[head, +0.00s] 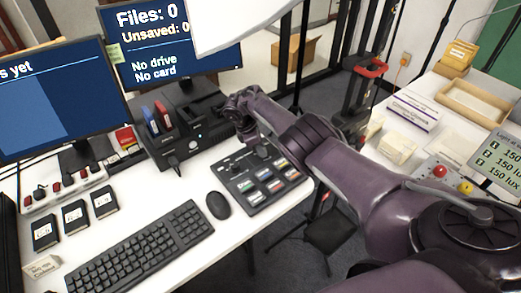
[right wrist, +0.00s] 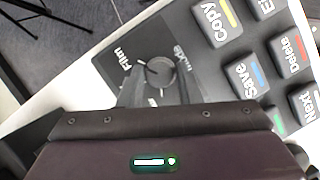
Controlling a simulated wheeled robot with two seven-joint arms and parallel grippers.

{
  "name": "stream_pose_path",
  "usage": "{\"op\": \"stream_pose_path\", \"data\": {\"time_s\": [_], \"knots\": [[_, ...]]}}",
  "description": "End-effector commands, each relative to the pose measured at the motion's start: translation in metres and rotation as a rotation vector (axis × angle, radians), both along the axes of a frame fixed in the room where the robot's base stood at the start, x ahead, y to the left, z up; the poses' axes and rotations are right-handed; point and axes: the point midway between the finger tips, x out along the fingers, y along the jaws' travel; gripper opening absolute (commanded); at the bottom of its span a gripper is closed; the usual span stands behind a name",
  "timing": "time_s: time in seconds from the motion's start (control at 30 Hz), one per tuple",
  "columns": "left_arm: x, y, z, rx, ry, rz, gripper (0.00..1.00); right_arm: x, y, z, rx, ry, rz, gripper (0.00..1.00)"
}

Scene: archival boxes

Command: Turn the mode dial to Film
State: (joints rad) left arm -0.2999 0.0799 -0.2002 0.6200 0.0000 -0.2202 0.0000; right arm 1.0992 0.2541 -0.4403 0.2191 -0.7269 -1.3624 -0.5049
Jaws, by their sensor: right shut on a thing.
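The mode dial (right wrist: 157,72) is a dark round knob on the black control panel (head: 237,181). In the right wrist view the word Film is printed to its left, and another label to its right is too blurred to read. A small pale mark shows near the dial's upper left; I cannot tell exactly where the pointer stands. My right gripper (right wrist: 156,84) is shut on the dial, with a dark finger on either side of it. In the head view my right gripper (head: 261,154) reaches down to the panel's far edge and largely hides the dial. My left gripper is out of view.
Keys such as Copy (right wrist: 217,20) and Save (right wrist: 247,78) lie close beside the dial. A mouse (head: 218,205) and keyboard (head: 139,248) sit left of the panel. A black dock (head: 185,129) stands behind, below two monitors.

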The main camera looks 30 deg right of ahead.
Motion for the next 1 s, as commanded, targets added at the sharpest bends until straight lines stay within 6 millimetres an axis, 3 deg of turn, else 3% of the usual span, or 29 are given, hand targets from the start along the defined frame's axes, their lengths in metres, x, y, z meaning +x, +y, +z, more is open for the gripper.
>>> {"op": "stream_pose_path", "data": {"time_s": [0.63, 0.67, 0.8, 1.0], "knots": [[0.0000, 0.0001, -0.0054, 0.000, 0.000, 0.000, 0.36, -0.0007, -0.0006, -0.0009, -0.001, 0.002, -0.055, 0.08], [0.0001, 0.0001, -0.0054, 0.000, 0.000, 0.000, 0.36, -0.0007, -0.0006, -0.0009, -0.001, 0.002, -0.055, 0.32], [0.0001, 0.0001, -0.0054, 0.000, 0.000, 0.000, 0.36, -0.0004, -0.0006, -0.0007, 0.000, 0.002, -0.054, 0.51], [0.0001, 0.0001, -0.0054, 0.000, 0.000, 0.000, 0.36, 0.0000, -0.0006, -0.0002, -0.001, 0.001, -0.053, 0.53]]}}
